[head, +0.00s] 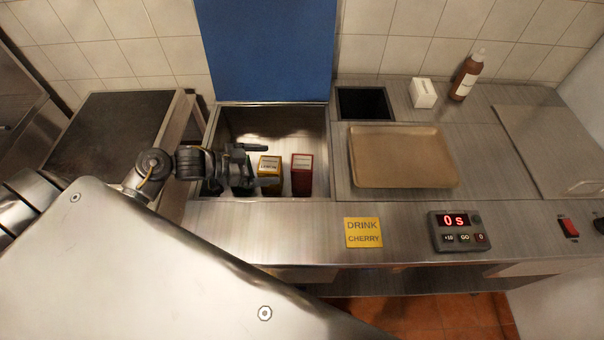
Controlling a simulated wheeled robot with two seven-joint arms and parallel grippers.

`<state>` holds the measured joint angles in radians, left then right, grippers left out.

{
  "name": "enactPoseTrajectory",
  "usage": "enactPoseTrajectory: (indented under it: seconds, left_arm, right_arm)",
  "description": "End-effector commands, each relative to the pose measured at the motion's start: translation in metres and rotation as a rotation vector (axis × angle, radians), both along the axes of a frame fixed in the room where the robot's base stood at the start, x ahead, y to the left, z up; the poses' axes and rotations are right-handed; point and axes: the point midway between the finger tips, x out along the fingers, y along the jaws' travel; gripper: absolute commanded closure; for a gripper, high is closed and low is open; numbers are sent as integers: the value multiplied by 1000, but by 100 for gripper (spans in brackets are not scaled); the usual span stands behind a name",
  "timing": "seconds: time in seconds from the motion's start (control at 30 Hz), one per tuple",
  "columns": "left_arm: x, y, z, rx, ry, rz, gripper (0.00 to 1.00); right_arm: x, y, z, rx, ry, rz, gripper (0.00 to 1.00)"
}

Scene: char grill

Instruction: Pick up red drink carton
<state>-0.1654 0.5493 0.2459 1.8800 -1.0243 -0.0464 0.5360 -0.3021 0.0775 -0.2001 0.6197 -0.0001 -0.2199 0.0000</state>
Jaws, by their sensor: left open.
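The red drink carton (302,175) stands upright in the open metal bin (318,122), at the right of a short row of cartons. A yellow carton (270,170) stands just to its left. A dark green carton (243,184) is farther left, partly hidden by my arm. My left gripper (270,164) is open over the bin, at the yellow and green cartons, with its fingers pointing right toward the red carton. It is apart from the red carton. I cannot tell its exact height. My right gripper is not in view.
A blue lid (265,50) stands raised behind the bin. A brown tray (403,160) lies on the counter to the right. A sign reading DRINK CHERRY (363,232) and a timer showing 0 s (459,231) are at the front. A sauce bottle (467,75) stands at the back.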

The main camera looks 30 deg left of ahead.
Motion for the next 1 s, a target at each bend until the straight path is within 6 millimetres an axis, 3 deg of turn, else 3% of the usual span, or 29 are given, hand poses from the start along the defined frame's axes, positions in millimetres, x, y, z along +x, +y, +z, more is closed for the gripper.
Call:
enactPoseTrajectory:
  seconds: [0.2, 0.5, 0.7, 1.0]
  left_arm:
    - [22, -23, -11, -3, 0, 1, 4]
    - [30, -32, -16, -1, 1, -2, 4]
    - [50, -50, -22, -5, 0, -1, 4]
    - [63, -64, -35, 2, 0, -2, 4]
  right_arm:
    - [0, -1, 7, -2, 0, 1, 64]
    - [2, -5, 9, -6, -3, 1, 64]
    - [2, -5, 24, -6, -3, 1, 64]
    - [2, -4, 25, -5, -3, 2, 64]
